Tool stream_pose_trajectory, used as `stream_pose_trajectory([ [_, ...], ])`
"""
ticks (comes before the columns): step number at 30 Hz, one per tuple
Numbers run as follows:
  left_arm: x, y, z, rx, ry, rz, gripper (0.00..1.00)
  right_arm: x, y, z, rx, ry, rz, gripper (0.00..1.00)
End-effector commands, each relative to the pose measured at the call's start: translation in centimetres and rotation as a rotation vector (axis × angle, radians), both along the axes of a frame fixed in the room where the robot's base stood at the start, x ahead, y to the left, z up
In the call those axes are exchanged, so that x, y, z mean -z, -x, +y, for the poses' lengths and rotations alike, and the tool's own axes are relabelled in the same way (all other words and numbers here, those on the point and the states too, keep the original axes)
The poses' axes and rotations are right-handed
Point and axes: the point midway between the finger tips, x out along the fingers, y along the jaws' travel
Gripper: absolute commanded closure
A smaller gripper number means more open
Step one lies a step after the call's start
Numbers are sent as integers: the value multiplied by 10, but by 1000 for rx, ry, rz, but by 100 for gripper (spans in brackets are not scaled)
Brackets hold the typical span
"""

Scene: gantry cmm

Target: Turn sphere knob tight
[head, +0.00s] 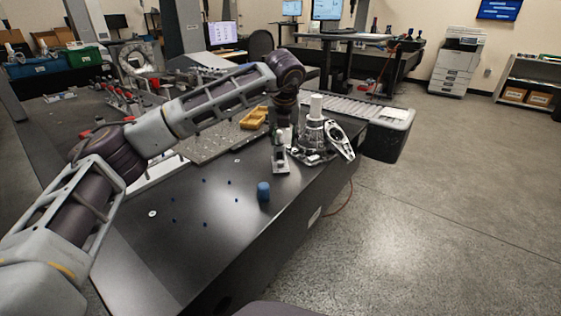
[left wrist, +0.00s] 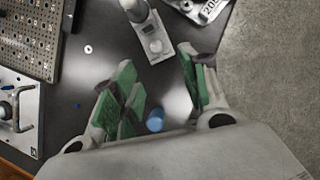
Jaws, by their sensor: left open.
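A small grey fixture (head: 280,163) stands on the dark table near its right edge. In the left wrist view its pale base plate (left wrist: 151,30) carries a rounded upright part (left wrist: 134,8) at the top and a small round light feature (left wrist: 156,46) at its near end. I cannot tell which of these is the sphere knob. My left gripper (left wrist: 157,66) is open and empty, its green-padded fingers spread, with the fixture beyond the tips. In the head view my left arm reaches across the table and bends down by the fixture; its fingers are not clear. My right gripper is not in view.
A blue cylinder (head: 263,191) stands on the table nearer than the fixture; it also shows between the fingers (left wrist: 155,120). A metal casting (head: 315,140) stands behind right. A perforated plate (head: 215,137) and yellow tray (head: 254,118) lie farther back. The near tabletop is mostly clear.

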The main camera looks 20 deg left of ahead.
Motion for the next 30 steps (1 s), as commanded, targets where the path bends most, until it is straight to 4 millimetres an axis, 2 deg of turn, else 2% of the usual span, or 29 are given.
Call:
stream_pose_trajectory([
  [8,1,4,4,-103,21,5,56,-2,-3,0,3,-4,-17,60],
  [21,2,3,4,-111,26,3,56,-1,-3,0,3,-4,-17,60],
  [30,20,-3,6,-112,25,4,56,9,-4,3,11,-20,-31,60],
])
